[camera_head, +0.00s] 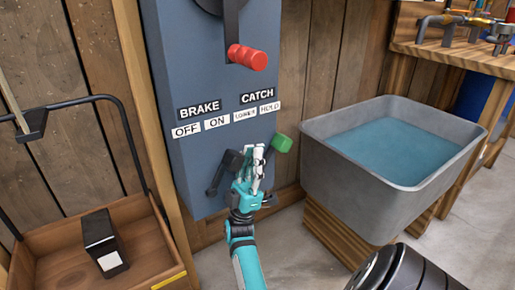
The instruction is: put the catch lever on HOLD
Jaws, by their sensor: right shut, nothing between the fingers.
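The catch lever (282,143) has a green knob. It sits below the CATCH label, with the knob leaning to the right, under the HOLD side (270,107). Its lower part is partly hidden behind my right gripper. My right gripper (258,150) is shut and empty, just left of the green knob; I cannot tell whether it touches the lever. The brake lever (232,160) has a black knob and stands close on the left of my gripper, below the OFF and ON labels (201,128). My left gripper is not in view.
Both levers are on a blue-grey box (185,60) with a red-handled crank (247,57) above. A grey basin of water (345,170) stands close on the right. A wooden cart (50,262) holding a black block is at the left. A workbench (460,58) stands behind the basin.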

